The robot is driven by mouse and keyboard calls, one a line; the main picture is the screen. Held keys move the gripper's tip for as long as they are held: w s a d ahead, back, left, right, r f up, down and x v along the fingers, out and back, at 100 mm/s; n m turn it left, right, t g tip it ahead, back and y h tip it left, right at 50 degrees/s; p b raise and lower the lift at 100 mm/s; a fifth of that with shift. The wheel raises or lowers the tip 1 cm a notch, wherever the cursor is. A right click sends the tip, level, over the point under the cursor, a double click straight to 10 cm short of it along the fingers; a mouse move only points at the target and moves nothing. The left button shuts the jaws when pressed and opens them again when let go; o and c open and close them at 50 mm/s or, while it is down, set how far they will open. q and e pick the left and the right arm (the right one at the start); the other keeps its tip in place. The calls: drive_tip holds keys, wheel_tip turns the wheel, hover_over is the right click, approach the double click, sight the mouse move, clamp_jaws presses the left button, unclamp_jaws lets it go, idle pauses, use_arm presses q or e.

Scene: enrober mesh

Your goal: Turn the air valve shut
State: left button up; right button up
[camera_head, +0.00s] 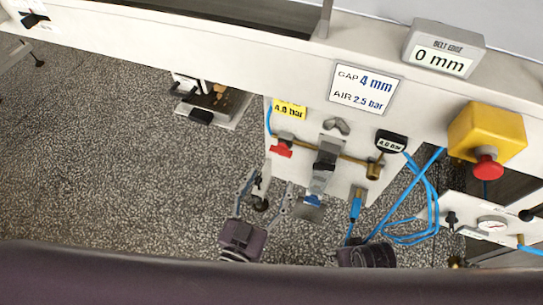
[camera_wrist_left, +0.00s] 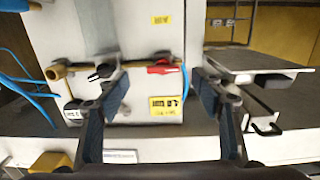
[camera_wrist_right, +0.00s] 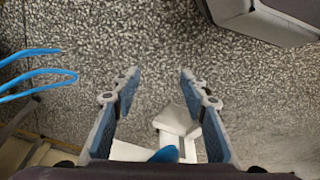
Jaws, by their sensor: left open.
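A red valve handle (camera_head: 281,150) sits at the left end of a brass pipe (camera_head: 350,158) on the white panel, below a yellow tag (camera_head: 289,110). In the left wrist view the red handle (camera_wrist_left: 165,68) appears between my spread fingers, beyond their tips. My left gripper (camera_head: 270,186) is open and empty, just below the handle in the head view, with no clear contact. My right gripper (camera_wrist_right: 158,76) is open and empty over the speckled floor. Only a dark part that may be my right gripper shows in the head view, at the bottom.
A grey-black lever piece (camera_head: 324,168) stands right of the handle. Blue hoses (camera_head: 412,215) loop at the right. A yellow box with a red button (camera_head: 487,150) is on the beam beside a sign (camera_head: 365,89) reading gap 4 mm, air 2.5 bar.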

sight(279, 154)
use_arm(q)
drive_tip(key=shift+t+y, duration=0.3)
drive_tip(key=x, duration=0.2)
drive_tip(key=r+x, duration=0.1)
drive_tip(key=x, duration=0.2)
drive_tip(key=b+x, duration=0.1)
drive_tip(key=x, duration=0.2)
drive_tip(key=shift+a+r, duration=0.15)
use_arm(e)
drive_tip(key=r, duration=0.2)
drive_tip(key=w+r, duration=0.1)
drive_tip(key=shift+r, duration=0.4)
use_arm(q)
drive_tip(key=shift+c, duration=0.3)
drive_tip(key=c, duration=1.1)
